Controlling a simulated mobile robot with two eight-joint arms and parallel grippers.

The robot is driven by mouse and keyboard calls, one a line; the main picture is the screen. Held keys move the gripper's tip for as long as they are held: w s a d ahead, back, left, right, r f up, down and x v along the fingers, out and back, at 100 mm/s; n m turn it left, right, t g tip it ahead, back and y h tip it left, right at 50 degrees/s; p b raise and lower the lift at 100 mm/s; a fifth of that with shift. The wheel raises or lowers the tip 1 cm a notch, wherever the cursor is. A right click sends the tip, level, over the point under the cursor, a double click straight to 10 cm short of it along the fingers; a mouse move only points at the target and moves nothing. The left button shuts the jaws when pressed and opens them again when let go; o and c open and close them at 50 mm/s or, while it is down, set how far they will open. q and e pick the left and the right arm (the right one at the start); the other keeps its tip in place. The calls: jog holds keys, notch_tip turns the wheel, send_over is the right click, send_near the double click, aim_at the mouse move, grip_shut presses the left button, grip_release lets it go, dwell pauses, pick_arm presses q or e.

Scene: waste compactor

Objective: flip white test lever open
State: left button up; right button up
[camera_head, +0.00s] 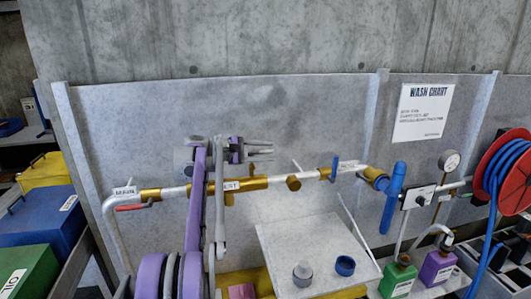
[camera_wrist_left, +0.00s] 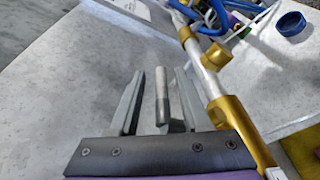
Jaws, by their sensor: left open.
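My left gripper (camera_head: 264,148) is open above the pipe, its fingers pointing right in the head view. In the left wrist view the open fingers (camera_wrist_left: 160,85) stand either side of a short lever-like bar (camera_wrist_left: 162,95), white at its far end and dark grey nearer me. It looks like the white test lever; gaps show on both sides. In the head view I cannot make this lever out near the gripper. The TEST label (camera_head: 231,185) sits on the brass-fitted pipe (camera_head: 258,183) below the gripper, partly behind my arm. My right gripper is not in view.
A red lever (camera_head: 130,207) is by the MAIN label, and a blue lever (camera_head: 335,167) is farther right on the pipe. A tilted grey tray (camera_head: 310,235) with two round caps lies below. The grey backboard (camera_head: 130,120) is close behind the gripper.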

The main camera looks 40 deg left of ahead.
pick_arm(q)
notch_tip(320, 180, up, 9)
jog(key=shift+f+p, duration=0.1)
jog(key=shift+p, duration=0.75)
jog(key=shift+w+r, duration=0.1)
jog(key=shift+r, duration=0.45)
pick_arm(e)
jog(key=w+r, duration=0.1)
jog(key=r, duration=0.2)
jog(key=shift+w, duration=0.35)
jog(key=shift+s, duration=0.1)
